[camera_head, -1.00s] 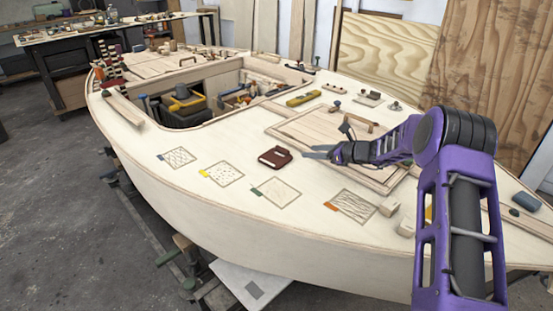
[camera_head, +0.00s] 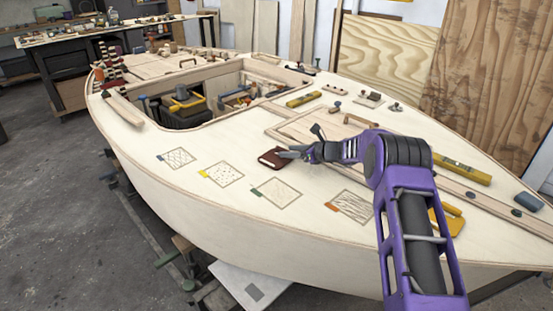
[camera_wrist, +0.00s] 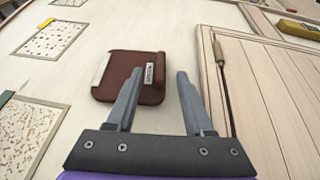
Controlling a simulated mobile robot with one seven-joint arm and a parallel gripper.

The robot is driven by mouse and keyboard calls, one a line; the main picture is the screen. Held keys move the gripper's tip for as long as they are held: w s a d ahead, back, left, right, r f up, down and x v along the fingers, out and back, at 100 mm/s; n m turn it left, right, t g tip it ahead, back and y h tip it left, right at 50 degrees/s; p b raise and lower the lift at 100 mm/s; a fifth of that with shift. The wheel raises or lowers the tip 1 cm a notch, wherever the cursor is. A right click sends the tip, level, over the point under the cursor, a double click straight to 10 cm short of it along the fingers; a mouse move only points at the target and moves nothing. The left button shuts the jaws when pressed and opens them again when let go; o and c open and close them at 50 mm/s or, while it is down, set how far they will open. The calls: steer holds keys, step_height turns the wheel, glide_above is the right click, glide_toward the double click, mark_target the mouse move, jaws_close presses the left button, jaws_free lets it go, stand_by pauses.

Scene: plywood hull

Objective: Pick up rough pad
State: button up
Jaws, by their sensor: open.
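A dark red-brown pad (camera_head: 268,160) with a small label lies flat on the pale plywood deck; I take it for the rough pad. In the wrist view the pad (camera_wrist: 118,72) lies ahead, with a light strip along its left edge and the label near its right side. My gripper (camera_head: 284,154) is open and empty, its fingertips at the pad's right side in the head view. In the wrist view my gripper's left finger (camera_wrist: 159,75) overlaps the pad and the right finger is just right of it. I cannot tell the fingers' height above the deck.
Several marked squares with coloured tabs, such as the green-tabbed square (camera_head: 277,192), lie along the near deck. A panelled hatch (camera_head: 300,132) is behind the arm. A yellow level (camera_head: 303,99) and an open cockpit (camera_head: 205,112) are farther back. Deck around the pad is clear.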

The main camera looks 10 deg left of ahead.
jaws_close()
stand_by(0.3)
